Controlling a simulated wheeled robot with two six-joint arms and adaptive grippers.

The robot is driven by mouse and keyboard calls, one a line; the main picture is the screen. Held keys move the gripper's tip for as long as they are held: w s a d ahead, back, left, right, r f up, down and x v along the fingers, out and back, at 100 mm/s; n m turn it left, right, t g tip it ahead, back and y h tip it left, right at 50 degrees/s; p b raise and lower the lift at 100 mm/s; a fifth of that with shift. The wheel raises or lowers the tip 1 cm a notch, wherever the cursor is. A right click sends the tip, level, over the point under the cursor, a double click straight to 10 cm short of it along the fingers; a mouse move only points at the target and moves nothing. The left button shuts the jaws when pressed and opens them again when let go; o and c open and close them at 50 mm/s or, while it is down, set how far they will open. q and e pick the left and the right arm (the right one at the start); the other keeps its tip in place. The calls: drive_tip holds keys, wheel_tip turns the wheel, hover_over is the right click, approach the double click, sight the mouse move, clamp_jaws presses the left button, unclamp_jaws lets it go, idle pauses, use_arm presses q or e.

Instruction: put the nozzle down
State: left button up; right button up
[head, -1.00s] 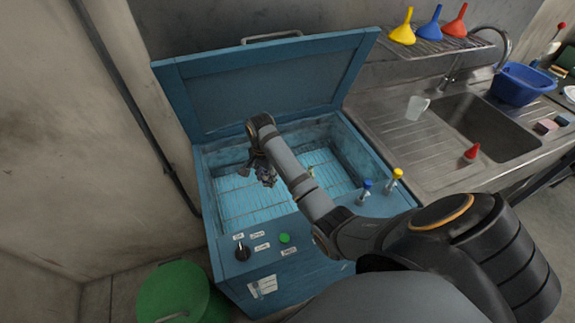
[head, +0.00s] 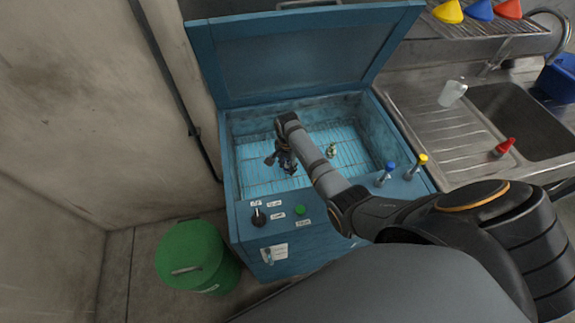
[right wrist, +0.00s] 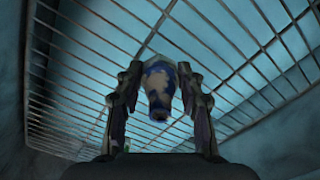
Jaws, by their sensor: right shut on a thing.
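My right gripper (head: 281,162) reaches down into the open blue washing box (head: 240,215), over the left part of its wire grid. In the right wrist view the gripper (right wrist: 160,85) is shut on the nozzle (right wrist: 158,92), a small rounded piece with blue and pale patches, held between the two fingers. The grid shows behind it; I cannot tell whether the nozzle touches it. In the head view the nozzle is too dark and small to make out. My left gripper is not in view.
A small brass-coloured fitting (head: 331,150) stands on the grid (head: 350,165) right of the gripper. The raised lid (head: 305,60) is behind. A green bin (head: 190,255) stands at front left.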

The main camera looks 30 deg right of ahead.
drive_tip(key=shift+f, duration=0.15)
drive_tip(key=o, duration=1.2)
drive_tip(key=shift+r, duration=0.4)
wheel_tip(320, 180, up, 12)
drive_tip(key=shift+f, duration=0.2)
